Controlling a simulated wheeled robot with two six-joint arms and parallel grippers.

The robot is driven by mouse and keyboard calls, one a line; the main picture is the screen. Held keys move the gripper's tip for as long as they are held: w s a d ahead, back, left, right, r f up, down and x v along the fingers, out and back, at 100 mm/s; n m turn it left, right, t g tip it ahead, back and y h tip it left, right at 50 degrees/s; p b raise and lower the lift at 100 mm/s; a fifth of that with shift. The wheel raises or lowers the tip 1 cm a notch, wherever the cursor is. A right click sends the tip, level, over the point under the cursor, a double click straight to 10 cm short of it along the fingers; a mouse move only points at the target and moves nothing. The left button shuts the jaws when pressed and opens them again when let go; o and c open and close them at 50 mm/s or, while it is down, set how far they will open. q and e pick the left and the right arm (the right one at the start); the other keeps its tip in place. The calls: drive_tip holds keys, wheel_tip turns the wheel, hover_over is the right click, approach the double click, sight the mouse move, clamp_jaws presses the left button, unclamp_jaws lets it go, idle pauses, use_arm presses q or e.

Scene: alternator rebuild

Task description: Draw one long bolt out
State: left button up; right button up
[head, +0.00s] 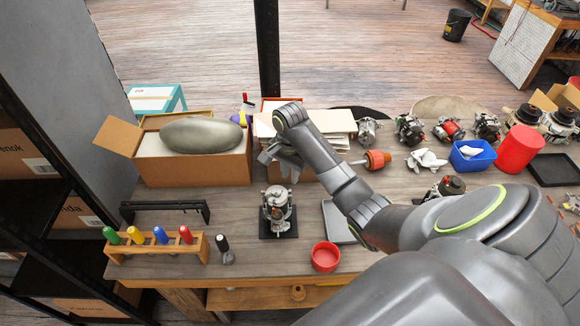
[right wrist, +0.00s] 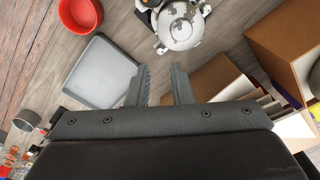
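An alternator (head: 277,206) stands upright on a dark square base on the workbench, in the middle of the head view. It also shows at the top of the right wrist view (right wrist: 180,27). My right gripper (head: 268,156) is behind and above the alternator in the head view. In the right wrist view its two fingers (right wrist: 158,85) are apart with nothing between them, pointing toward the alternator and not touching it. The long bolts are too small to make out. My left gripper is not in view.
A red round dish (head: 325,257) and a grey tray (head: 335,222) lie right of the alternator. A screwdriver rack (head: 150,248) stands at left. Cardboard boxes (head: 192,172) stand behind. Bench between rack and alternator is mostly clear.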

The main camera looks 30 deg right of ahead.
sight(290, 191)
drive_tip(key=shift+f+b, duration=0.4)
drive_tip(key=shift+f, duration=2.75)
drive_tip(key=shift+c, duration=0.4)
clamp_jaws()
drive_tip(key=shift+r+p, duration=0.2)
drive_tip(key=shift+p, duration=0.2)
drive_tip(key=shift+r, duration=0.1)
drive_tip(key=shift+r, duration=0.55)
drive_tip(key=shift+r, duration=0.1)
drive_tip(key=shift+r, duration=1.15)
